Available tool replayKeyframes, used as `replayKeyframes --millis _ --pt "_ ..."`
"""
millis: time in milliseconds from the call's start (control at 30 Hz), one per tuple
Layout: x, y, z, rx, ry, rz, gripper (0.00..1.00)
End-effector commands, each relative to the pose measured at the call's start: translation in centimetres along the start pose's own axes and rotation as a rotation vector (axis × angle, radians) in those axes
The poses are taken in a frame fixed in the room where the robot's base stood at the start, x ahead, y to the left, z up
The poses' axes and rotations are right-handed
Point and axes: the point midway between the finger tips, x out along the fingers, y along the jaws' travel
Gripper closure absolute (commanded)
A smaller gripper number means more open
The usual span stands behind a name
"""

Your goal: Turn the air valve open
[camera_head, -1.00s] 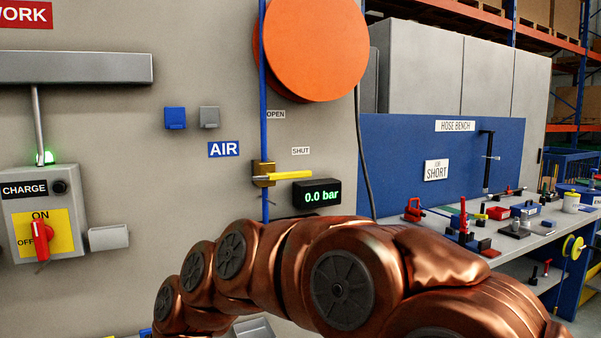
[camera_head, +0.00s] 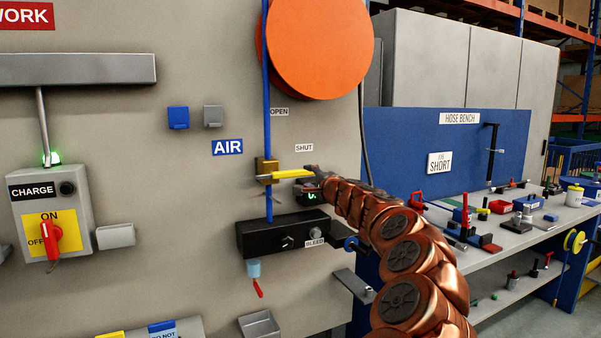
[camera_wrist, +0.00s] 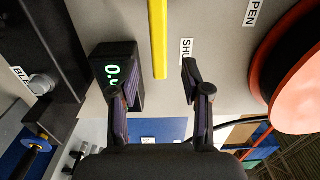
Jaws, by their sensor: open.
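The air valve has a brass body (camera_head: 266,171) on the blue vertical pipe and a yellow lever (camera_head: 290,174) pointing right, level with the side of the SHUT label (camera_head: 304,147). The OPEN label (camera_head: 279,112) is higher up beside the pipe. My gripper (camera_head: 308,179) is at the lever's right end in the head view. In the wrist view my gripper (camera_wrist: 154,78) is open, and the yellow lever (camera_wrist: 158,35) reaches in between its two fingers, touching neither that I can see. The pressure display (camera_wrist: 115,75) is beside one finger; its reading is partly hidden.
An orange disc (camera_head: 317,48) is above the valve. A black block (camera_head: 285,236) with a BLEED label is below it. A red ON/OFF switch (camera_head: 51,237) is at left. The hose bench (camera_head: 510,235) with several tools stands at right.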

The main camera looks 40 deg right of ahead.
Motion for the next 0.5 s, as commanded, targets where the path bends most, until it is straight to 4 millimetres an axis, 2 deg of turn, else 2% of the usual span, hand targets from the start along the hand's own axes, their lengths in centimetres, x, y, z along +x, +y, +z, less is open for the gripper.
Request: replayKeyframes --millis 167,500 --pt "0.8 0.2 -0.4 0.004 0.008 0.004 0.52" --pt "3.7 0.2 -0.4 0.004 0.006 0.004 0.52"
